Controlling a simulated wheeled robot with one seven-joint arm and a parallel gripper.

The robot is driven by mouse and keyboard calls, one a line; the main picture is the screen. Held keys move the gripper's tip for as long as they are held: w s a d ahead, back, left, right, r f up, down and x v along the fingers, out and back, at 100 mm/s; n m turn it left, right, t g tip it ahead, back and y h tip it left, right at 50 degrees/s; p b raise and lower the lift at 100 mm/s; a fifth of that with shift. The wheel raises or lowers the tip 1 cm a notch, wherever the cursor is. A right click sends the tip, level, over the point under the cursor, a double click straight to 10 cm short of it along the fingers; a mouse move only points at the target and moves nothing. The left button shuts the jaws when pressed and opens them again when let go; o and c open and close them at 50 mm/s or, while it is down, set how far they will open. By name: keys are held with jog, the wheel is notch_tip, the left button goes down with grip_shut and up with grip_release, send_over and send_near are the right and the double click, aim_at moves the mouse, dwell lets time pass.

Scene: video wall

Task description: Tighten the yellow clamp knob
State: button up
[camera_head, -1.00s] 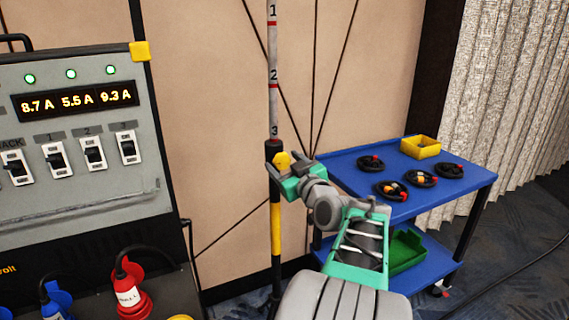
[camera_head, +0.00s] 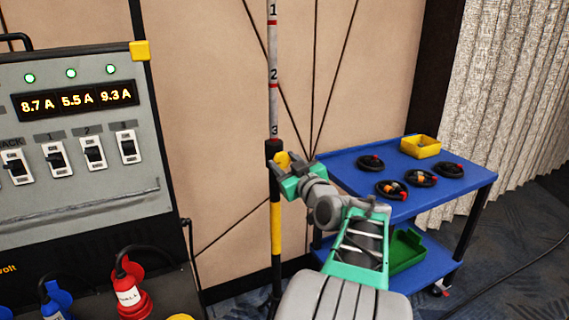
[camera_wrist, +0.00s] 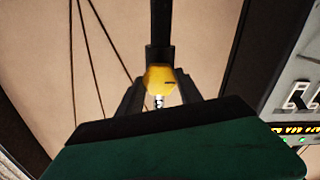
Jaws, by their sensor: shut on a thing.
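The yellow clamp knob (camera_head: 282,160) sits on the black collar of a vertical pole (camera_head: 274,75) marked 1, 2 and 3. My gripper (camera_head: 281,164) is at the knob and shut on it, its fingers on either side. The black collar (camera_wrist: 161,25) runs up behind the knob. The fingers hide part of the knob in the head view.
A grey panel (camera_head: 75,125) with lit readouts and switches stands at the left, with red (camera_head: 130,290) and blue plugs below. A blue cart (camera_head: 455,184) at the right holds several black cable coils and a yellow bin (camera_head: 421,147). Dark cables hang on the wall behind the pole.

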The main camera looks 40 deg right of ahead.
jog(key=shift+m, duration=0.4)
jog(key=m, duration=0.3)
jog(key=shift+m, duration=0.4)
jog(key=m, duration=0.4)
jog(key=shift+m+p, duration=0.3)
jog(key=shift+p, duration=0.1)
jog(key=m+p, duration=0.2)
jog(key=m, duration=0.2)
jog(key=shift+d+r+m, duration=0.1)
jog(key=shift+m, duration=0.2)
jog(key=shift+m+p, duration=1.55)
jog(key=shift+m, duration=0.45)
jog(key=shift+f, duration=0.2)
jog(key=o, duration=1.4)
jog(key=shift+c, duration=0.2)
jog(key=shift+s, duration=0.1)
